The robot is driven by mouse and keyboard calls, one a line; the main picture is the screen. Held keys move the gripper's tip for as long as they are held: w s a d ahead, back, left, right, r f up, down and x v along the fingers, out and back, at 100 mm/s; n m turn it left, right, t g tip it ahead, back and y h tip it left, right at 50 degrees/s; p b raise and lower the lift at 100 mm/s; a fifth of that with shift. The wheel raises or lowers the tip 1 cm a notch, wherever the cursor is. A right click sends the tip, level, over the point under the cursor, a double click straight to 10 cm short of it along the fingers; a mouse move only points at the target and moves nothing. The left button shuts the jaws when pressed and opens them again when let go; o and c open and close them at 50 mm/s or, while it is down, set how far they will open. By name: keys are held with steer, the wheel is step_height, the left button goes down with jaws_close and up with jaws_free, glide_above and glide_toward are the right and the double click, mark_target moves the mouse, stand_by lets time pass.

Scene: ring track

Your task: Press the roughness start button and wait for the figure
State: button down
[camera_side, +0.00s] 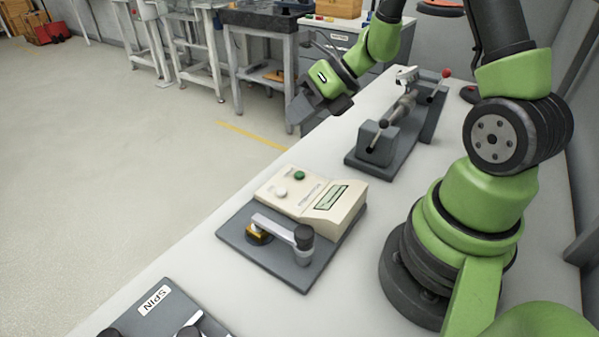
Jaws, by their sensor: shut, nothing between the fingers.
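A beige instrument box (316,196) stands on a dark grey baseplate (237,232) on the bench. On its top sit a green button (299,175) and a pale white button (281,192); which one is the start button I cannot tell. A small greenish display (331,196) is on its sloped face; any figure on it is too small to read. A grey swing arm with a black knob (304,236) lies in front, its far end over a brass-coloured piece (258,235). My gripper (301,112) is shut and empty, above and behind the box, apart from it.
A grey fixture with a horizontal shaft (397,112) stands behind the box to the right. A plate labelled SPIN (157,300) lies at the front left. The bench top (200,262) is clear between them. Other workbenches stand in the background.

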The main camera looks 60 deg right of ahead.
mark_target(301, 171)
steer(key=shift+d+f+m, duration=0.3)
steer(key=shift+f+m, duration=0.1)
steer(key=shift+m, duration=0.1)
steer(key=shift+f, duration=0.1)
steer(key=shift+f, duration=4.3)
steer(key=shift+f, duration=0.4)
steer(key=shift+f, duration=0.5)
steer(key=shift+r, duration=0.95)
